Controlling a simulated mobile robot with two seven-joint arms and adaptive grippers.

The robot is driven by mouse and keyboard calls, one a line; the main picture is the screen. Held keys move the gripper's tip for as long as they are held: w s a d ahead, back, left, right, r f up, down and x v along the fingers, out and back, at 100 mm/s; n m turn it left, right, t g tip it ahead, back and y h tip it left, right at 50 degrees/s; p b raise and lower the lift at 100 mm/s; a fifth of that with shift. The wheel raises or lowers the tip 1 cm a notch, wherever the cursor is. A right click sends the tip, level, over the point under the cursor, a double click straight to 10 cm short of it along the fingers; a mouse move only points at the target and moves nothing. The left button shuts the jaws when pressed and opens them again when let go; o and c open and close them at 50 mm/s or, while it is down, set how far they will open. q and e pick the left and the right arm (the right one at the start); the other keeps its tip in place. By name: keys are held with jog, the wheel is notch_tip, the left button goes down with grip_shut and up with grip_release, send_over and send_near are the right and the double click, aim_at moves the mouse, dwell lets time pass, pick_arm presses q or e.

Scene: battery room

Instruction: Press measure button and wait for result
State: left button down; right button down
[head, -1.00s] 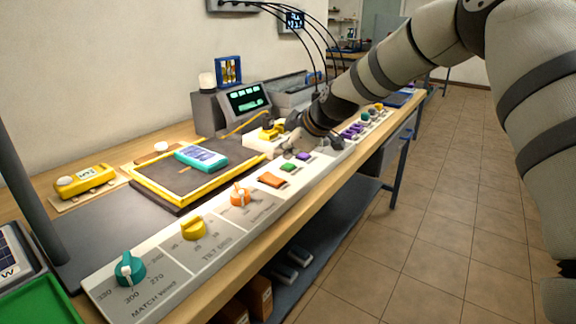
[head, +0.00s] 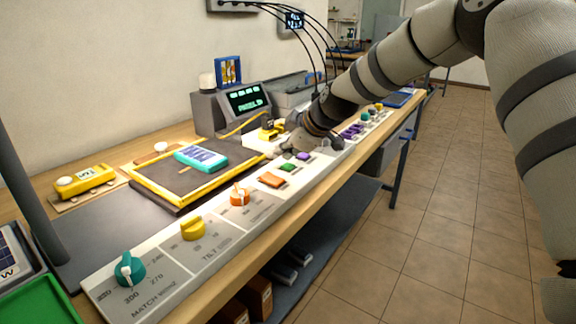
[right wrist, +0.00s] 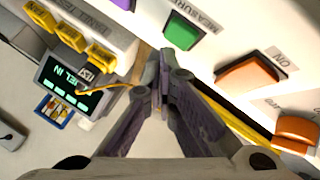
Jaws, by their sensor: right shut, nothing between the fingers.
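The green button (head: 287,167) sits on the light sloped control panel (head: 216,262), between an orange rocker switch and a purple button. In the right wrist view the green button (right wrist: 184,32) has partly readable lettering beside it that starts "MEASUR". My right gripper (head: 292,147) is shut and empty, over the panel near the purple button. In the right wrist view its fingertips (right wrist: 164,58) point toward the green button, with no clear contact. A screen (head: 247,100) behind the panel shows green boxes and a line of text. My left gripper is out of view.
An orange rocker (head: 271,180) marked "ON" in the wrist view and a purple button (head: 304,156) flank the green button. A teal device (head: 201,157) lies on a yellow-edged mat. Orange, yellow and teal knobs line the panel's near part.

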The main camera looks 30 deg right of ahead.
aim_at(286, 166)
jog(key=shift+f, duration=0.1)
jog(key=shift+f, duration=0.35)
jog(key=shift+f, duration=0.4)
dwell(0.7)
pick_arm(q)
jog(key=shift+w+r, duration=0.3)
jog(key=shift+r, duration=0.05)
pick_arm(e)
jog(key=shift+r, duration=0.8)
notch_tip(286, 166, up, 3)
jog(key=shift+r+p, duration=0.15)
jog(key=shift+p, duration=0.45)
jog(key=shift+r, duration=0.95)
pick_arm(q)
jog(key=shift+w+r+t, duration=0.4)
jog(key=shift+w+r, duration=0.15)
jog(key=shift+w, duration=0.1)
